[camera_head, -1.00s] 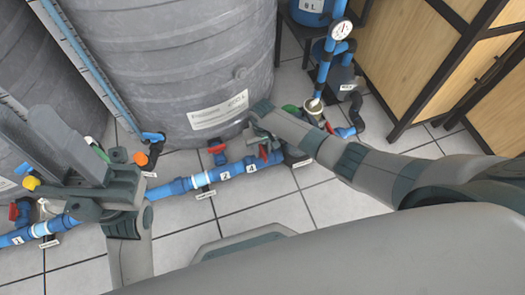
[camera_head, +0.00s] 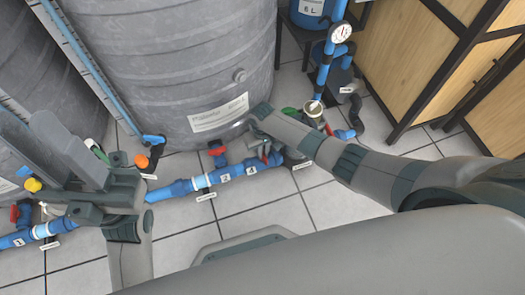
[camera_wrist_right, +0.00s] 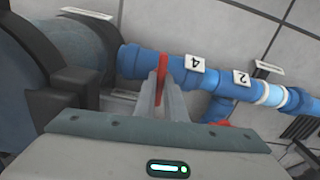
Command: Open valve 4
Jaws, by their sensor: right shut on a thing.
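The valve marked 4 (camera_head: 252,171) is on the blue floor pipe in front of the large grey tank. Its red handle (camera_wrist_right: 163,72) stands between the fingertips of my right gripper (camera_wrist_right: 161,92) in the right wrist view, just left of the "4" label (camera_wrist_right: 195,64). My right gripper (camera_head: 262,143) is shut on this handle, and in the head view its fingers hide much of the handle. My left gripper (camera_head: 48,150) is at the left, high above the pipe and close to the camera. Its two fingers look apart, with nothing seen between them.
The valve marked 2 (camera_head: 224,176) and its red handle (camera_head: 217,147) are just left on the same pipe. The grey tank (camera_head: 180,60) stands close behind. A pump with a pressure gauge (camera_head: 340,32) and a wooden cabinet (camera_head: 420,60) are at right. Tiled floor (camera_head: 280,215) lies clear in front.

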